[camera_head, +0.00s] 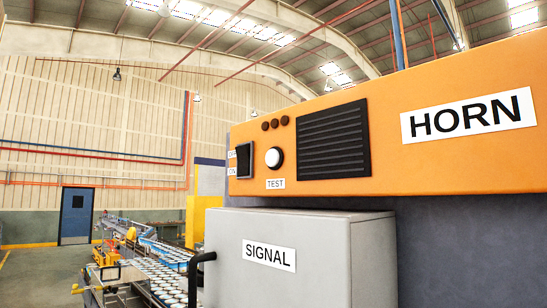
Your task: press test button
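The white round test button (274,157) sits in a dark ring on the front of an orange panel (420,165). A small white label reading TEST (275,184) is below it. Left of the button is a dark switch (244,160) with two small labels beside it. The panel also bears a HORN label (467,114). Neither of my grippers shows in the head view.
A grey box labelled SIGNAL (290,255) juts out below the orange panel, with a black handle (194,275) at its left edge. A conveyor (160,275) with rollers runs at the lower left. A blue door (76,215) is in the far wall.

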